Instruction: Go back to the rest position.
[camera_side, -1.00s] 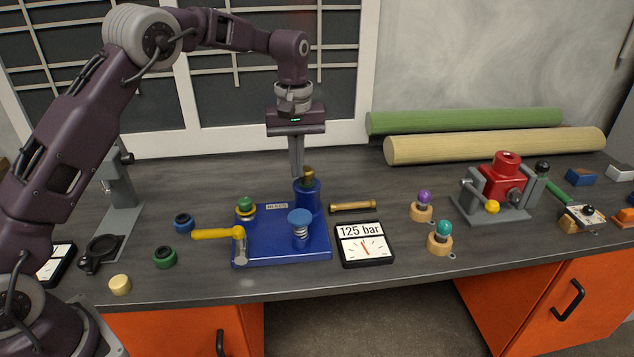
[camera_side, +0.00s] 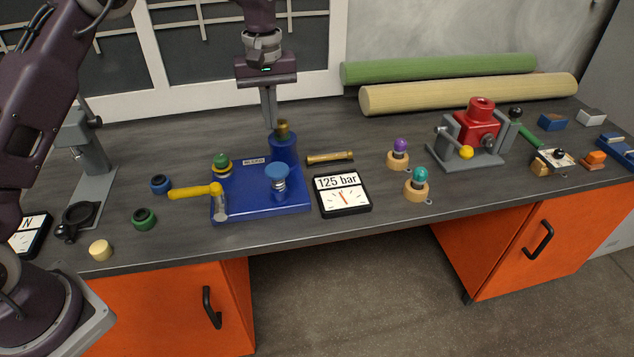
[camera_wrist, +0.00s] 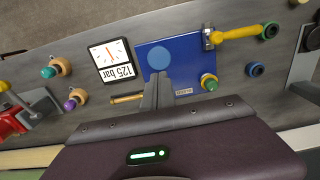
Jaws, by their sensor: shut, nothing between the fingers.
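My gripper (camera_side: 269,124) hangs pointing down above the back of the blue base plate (camera_side: 243,204), just beside the brass-topped blue cylinder (camera_side: 284,148) in the side view. Its fingers are together with nothing between them. In the wrist view the shut fingers of my gripper (camera_wrist: 157,78) reach over the blue plate (camera_wrist: 185,55), and they hide the cylinder there. The plate carries a yellow lever (camera_side: 195,191), a blue round knob on a spring (camera_side: 277,172), and a green knob with a yellow ring (camera_side: 222,164). I cannot tell whether my fingertips touch the cylinder.
A gauge reading 125 bar (camera_side: 342,194) and a brass rod (camera_side: 329,158) lie right of the plate. Purple (camera_side: 400,146) and teal (camera_side: 419,174) knobs and a red device (camera_side: 475,127) stand farther right. Blue (camera_side: 160,184) and green (camera_side: 144,218) rings lie left. Two rolls (camera_side: 468,94) lie behind.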

